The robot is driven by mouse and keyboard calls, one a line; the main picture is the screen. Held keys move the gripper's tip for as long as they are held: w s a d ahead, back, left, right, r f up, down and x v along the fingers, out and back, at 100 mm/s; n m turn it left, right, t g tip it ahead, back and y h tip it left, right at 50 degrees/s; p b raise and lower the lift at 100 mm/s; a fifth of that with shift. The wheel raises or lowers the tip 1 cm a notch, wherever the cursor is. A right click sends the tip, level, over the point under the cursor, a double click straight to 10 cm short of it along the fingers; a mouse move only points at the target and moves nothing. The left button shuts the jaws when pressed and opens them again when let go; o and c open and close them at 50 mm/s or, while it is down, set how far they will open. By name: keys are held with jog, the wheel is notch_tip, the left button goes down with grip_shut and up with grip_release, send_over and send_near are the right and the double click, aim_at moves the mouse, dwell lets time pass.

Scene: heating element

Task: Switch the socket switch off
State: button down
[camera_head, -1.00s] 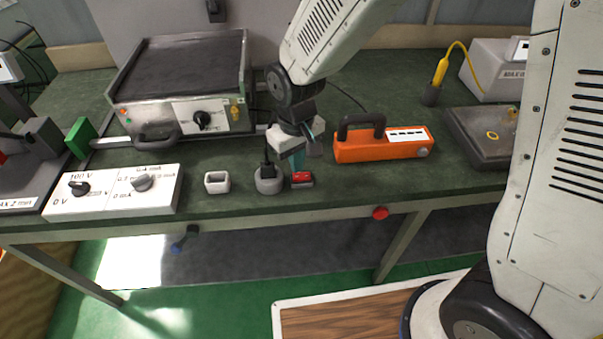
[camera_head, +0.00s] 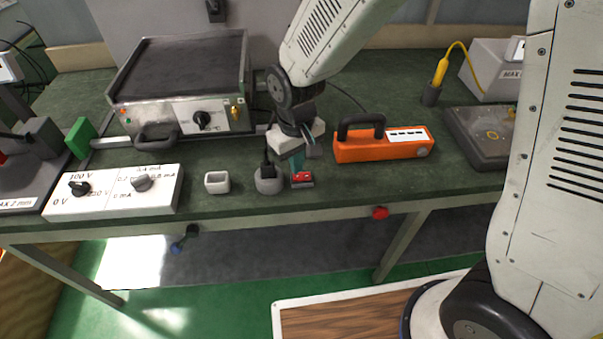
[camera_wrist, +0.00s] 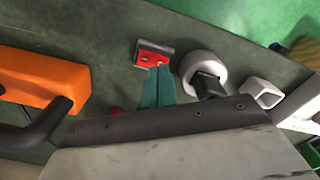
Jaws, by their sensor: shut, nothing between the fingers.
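The socket switch (camera_head: 302,178) is a small red rocker in a grey housing on the green bench, just right of a round grey socket (camera_head: 268,182) with a black plug in it. My gripper (camera_head: 297,170) points down with its teal fingers shut and empty. The fingertips are at the red rocker, over its back edge in the head view. In the wrist view the teal fingers (camera_wrist: 158,82) end right at the red switch (camera_wrist: 154,54). I cannot tell for sure whether they touch it. The rocker's position is hard to read.
An orange tester with a black handle (camera_head: 383,143) stands close on the right. A small white hollow block (camera_head: 217,182) and a white knob panel (camera_head: 114,192) lie to the left. A hotplate (camera_head: 183,84) stands behind left. A red button (camera_head: 380,213) is on the bench's front edge.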

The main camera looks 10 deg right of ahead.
aim_at(298, 176)
jog(key=shift+f, duration=0.9)
dwell(0.3)
jog(key=shift+r, duration=3.55)
jog(key=s+d+r+m, duration=0.2)
jog(key=s+d+r, duration=0.5)
jog(key=s+d, duration=0.2)
jog(key=s+d+r+m+t, duration=0.1)
jog(key=s+d+r+m, duration=0.2)
jog(key=s+d+r, duration=0.5)
jog(key=s+d, duration=0.2)
jog(key=d, duration=0.1)
jog(key=shift+s+d+r+m, duration=0.25)
jog(key=shift+d+r+m, duration=0.05)
jog(key=shift+d, duration=0.1)
